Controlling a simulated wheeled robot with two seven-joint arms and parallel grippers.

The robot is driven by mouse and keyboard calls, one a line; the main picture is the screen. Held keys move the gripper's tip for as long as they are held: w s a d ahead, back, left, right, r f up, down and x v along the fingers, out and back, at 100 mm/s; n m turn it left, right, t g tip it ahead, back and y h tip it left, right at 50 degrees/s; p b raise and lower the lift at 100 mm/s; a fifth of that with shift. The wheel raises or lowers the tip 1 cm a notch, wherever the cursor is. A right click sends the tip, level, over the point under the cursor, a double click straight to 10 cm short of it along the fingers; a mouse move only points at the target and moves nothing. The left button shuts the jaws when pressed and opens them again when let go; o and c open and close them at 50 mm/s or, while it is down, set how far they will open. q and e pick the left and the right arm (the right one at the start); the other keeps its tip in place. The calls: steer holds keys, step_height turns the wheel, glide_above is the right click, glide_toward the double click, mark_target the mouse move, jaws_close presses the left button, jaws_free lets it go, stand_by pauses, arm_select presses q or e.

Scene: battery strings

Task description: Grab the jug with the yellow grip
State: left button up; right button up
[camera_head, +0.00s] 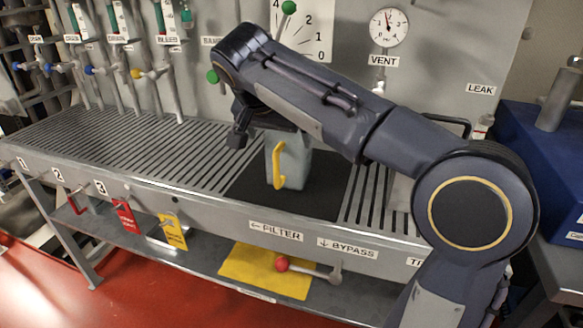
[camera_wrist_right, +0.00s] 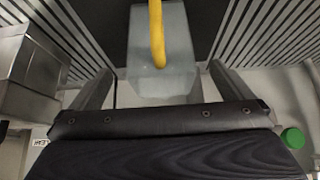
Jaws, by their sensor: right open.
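The jug (camera_head: 297,166) is a pale grey, squarish vessel with a yellow grip (camera_head: 278,166) on its side. It stands upright on a dark mat on the slatted bench. My right gripper (camera_head: 250,133) is open at the jug's upper left, and the arm hides the jug's top. In the right wrist view the jug (camera_wrist_right: 178,62) shows between and beyond the two spread fingers (camera_wrist_right: 163,80), its yellow grip (camera_wrist_right: 157,36) pointing up in the picture. I cannot tell whether a finger touches it. My left gripper is not in view.
The slatted bench (camera_head: 120,150) is clear to the left of the jug. A panel with a round gauge (camera_head: 389,27) and green knobs (camera_head: 289,7) stands behind. Valves and pipes (camera_head: 135,73) line the back left. A blue box (camera_head: 545,150) is at the right.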

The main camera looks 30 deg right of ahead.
mark_target(282, 143)
steer(key=b+x, duration=0.2)
steer(key=x, duration=0.4)
steer(key=shift+w+d+f, duration=0.1)
steer(key=shift+d+f, duration=0.05)
steer(key=shift+f, duration=0.2)
steer(key=c, duration=0.9)
steer(key=shift+r, duration=0.1)
steer(key=shift+c, duration=0.2)
